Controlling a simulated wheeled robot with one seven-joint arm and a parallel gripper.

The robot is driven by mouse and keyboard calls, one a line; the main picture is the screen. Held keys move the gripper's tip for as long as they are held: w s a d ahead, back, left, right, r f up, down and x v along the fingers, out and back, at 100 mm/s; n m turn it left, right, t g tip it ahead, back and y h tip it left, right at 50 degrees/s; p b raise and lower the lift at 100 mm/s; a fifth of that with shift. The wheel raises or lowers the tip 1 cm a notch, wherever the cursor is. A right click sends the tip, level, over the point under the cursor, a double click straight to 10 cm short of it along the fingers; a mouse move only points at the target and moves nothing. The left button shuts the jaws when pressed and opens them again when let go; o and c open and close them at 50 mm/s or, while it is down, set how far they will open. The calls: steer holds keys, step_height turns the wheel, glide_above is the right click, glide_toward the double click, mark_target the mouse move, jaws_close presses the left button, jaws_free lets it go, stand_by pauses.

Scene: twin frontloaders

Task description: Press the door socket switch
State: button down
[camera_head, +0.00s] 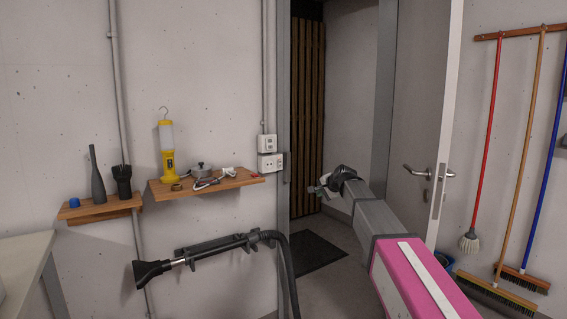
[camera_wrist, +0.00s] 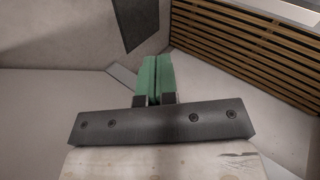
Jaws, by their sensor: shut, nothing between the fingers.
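A white switch and socket unit (camera_head: 270,162) is fixed to the wall just left of the door frame, with a small white box (camera_head: 267,142) right above it. My gripper (camera_head: 318,190) is in the doorway, to the right of the unit and slightly lower in the picture, apart from it. In the wrist view, the green fingertips (camera_wrist: 157,75) are shut together with nothing between them. The switch is not visible in the wrist view, which shows floor, wall and dark slats.
The door (camera_head: 425,130) stands open on the right with a metal handle (camera_head: 429,172). A wooden shelf (camera_head: 215,186) with a yellow lamp (camera_head: 167,145) is left of the unit. A vacuum hose (camera_head: 285,255) hangs below it. Brooms (camera_head: 520,160) hang at the right.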

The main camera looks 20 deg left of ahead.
steer(key=w+a+r+m+t+y, duration=0.1)
steer(key=a+r+y, duration=0.1)
steer(key=a+r, duration=0.7)
step_height(320, 180, up, 5)
steer(key=shift+w+a+f+m, duration=0.1)
steer(key=shift+w+a+m, duration=0.2)
steer(key=shift+a, duration=0.05)
glide_toward(280, 162)
step_height(280, 162, down, 4)
steer(key=w+a, duration=0.3)
steer(key=w, duration=0.1)
steer(key=shift+a+r, duration=0.25)
steer(key=shift+a, duration=0.15)
steer(key=shift+w+a, duration=0.15)
steer(key=shift+a, duration=0.15)
steer(key=shift+r+y, duration=0.1)
steer(key=shift+y, duration=0.2)
